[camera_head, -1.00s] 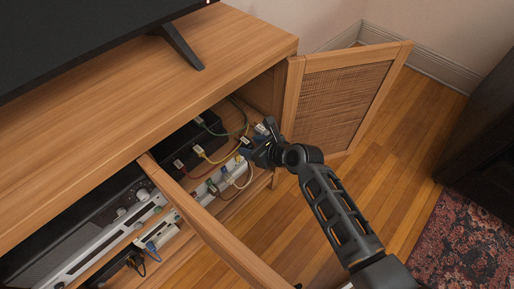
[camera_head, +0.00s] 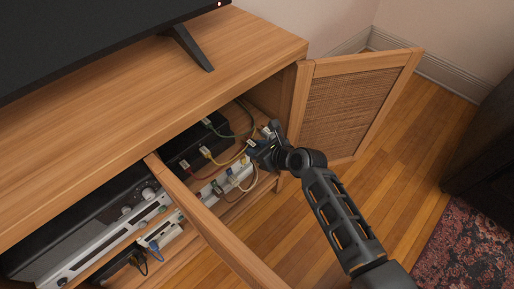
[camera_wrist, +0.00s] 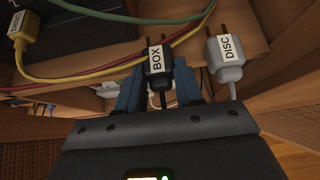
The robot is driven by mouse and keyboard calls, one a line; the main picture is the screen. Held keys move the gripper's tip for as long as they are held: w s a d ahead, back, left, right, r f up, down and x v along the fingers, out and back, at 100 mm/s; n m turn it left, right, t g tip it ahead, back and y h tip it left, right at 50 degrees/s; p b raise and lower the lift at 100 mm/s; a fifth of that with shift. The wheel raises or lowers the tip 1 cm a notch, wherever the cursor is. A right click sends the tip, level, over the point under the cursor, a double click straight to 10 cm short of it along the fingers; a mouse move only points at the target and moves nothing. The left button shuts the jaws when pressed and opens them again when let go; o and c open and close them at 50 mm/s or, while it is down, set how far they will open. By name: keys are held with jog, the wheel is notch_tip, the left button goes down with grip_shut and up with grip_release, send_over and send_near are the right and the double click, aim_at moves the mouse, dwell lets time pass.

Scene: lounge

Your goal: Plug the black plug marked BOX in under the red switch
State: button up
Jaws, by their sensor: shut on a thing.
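The black plug marked BOX (camera_wrist: 158,80) is held between the blue fingers of my gripper (camera_wrist: 160,92) in the wrist view. Its two pins point up and away from the gripper, and its label faces the camera. In the head view my gripper (camera_head: 262,155) is at the right end of the open cabinet, over the white power strip (camera_head: 206,190). The strip carries plugs and is partly hidden by cables and the gripper. I cannot make out the red switch in either current view.
A grey-white plug marked DISC (camera_wrist: 227,58) stands close right of the held plug. Green, yellow and red cables cross just beyond it. A black device (camera_head: 190,148) sits on the shelf.

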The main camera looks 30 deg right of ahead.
jog(key=shift+c, duration=0.6)
jog(key=shift+s+d+r+p, duration=0.25)
jog(key=shift+s+p, duration=0.3)
jog(key=shift+s, duration=0.25)
jog(key=shift+s+d+r+p, duration=0.15)
jog(key=shift+s+d+p, duration=0.15)
jog(key=shift+s+p, duration=0.35)
jog(key=shift+s+d+r+p, duration=0.25)
jog(key=shift+s+p, duration=0.2)
jog(key=shift+s, duration=0.45)
jog(key=shift+s, duration=0.1)
jog(key=s+r+m+h+p, duration=0.1)
jog(key=r+p, duration=0.2)
jog(key=r, duration=0.1)
jog(key=s+r+m+h+p, duration=0.1)
jog(key=s+r+p, duration=0.1)
jog(key=r, duration=0.3)
jog(key=s+r+m+h+p, duration=0.1)
jog(key=r+p, duration=0.3)
jog(key=r, duration=0.1)
jog(key=shift+s+a+m+t, duration=0.3)
jog(key=shift+a, duration=0.05)
jog(key=shift+f, duration=0.1)
